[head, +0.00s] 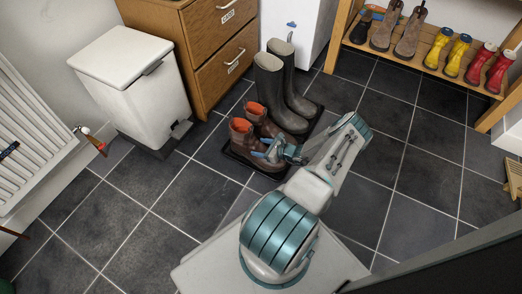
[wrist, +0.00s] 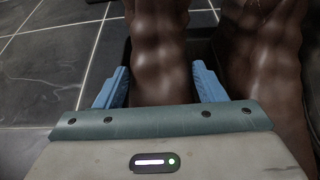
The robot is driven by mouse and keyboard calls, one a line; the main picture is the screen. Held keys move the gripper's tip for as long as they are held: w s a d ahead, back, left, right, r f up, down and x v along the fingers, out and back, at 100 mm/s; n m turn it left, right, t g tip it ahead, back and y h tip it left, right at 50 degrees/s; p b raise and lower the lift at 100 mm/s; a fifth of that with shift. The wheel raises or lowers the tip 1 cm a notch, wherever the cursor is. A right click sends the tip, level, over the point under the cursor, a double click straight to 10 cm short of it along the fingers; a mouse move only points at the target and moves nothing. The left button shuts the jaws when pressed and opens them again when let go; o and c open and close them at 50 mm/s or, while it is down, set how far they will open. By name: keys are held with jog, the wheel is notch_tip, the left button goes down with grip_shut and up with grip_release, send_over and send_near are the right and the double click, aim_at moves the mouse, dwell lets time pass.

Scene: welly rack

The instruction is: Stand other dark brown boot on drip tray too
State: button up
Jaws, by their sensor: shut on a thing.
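Two dark brown ankle boots with orange-red linings stand side by side at the front of the black drip tray (head: 236,156). The nearer brown boot (head: 243,142) is at my gripper. In the wrist view that boot's shaft (wrist: 158,60) is between the two blue fingers, and my gripper (wrist: 160,88) is shut on it. The other brown boot (head: 258,116) stands close behind it and also shows in the wrist view (wrist: 262,50), just right of the right finger. The held boot looks upright; whether its sole touches the tray is hidden.
Tall dark wellingtons (head: 269,88) stand on the back of the tray. A white pedal bin (head: 138,85) and wooden drawers (head: 220,50) are behind to the left. A wooden rack (head: 420,62) with several boots is at the back right. The tiled floor (head: 420,150) to the right is clear.

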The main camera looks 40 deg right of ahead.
jog(key=shift+f, duration=0.35)
jog(key=shift+f, duration=0.15)
jog(key=o, duration=1.8)
jog(key=shift+o, duration=0.2)
